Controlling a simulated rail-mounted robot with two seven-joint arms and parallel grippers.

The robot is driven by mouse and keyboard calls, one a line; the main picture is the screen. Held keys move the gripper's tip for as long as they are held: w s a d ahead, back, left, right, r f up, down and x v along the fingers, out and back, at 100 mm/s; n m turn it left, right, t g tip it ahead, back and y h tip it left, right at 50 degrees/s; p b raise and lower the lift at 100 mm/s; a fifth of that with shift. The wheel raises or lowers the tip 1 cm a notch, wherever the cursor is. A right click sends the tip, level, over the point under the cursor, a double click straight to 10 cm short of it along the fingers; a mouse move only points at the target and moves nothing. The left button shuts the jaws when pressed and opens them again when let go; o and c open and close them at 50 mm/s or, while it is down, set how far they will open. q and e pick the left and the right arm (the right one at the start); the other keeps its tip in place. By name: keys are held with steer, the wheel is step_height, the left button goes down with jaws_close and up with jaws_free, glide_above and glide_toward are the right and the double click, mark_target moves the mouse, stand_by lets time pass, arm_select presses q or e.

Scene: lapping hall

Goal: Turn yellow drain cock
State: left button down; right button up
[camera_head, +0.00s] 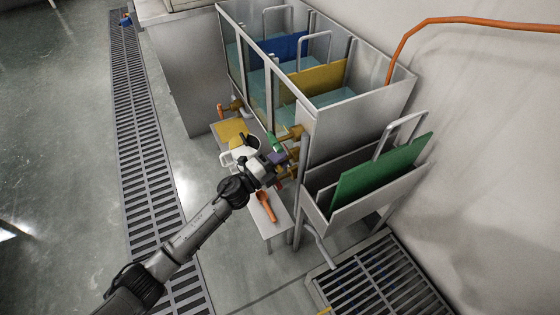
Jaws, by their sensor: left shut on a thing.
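A steel tank (345,108) has several brass-coloured drain cocks along its lower front. One cock with an orange handle (221,111) is at the far end. Another with a green handle (273,143) is nearer, beside its brass body (291,134). My left gripper (279,160) is at the cocks near the tank's front corner, just below the green handle. It is shut on a cock there. The gripper hides most of that cock, so its handle colour and angle cannot be told. My right gripper is not in view.
A low bench (271,229) below the cocks holds an orange tool (266,206), a white jug (240,156) and a yellow piece (230,130). A green panel (382,169) stands in a side trough (345,218). Floor grates (149,190) flank open floor.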

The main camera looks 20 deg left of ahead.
arm_select(q)
steer(key=shift+m+b, duration=0.3)
steer(key=shift+m, duration=0.4)
steer(key=c, duration=1)
jaws_free()
steer(key=shift+c, duration=0.2)
steer(key=shift+s, duration=0.15)
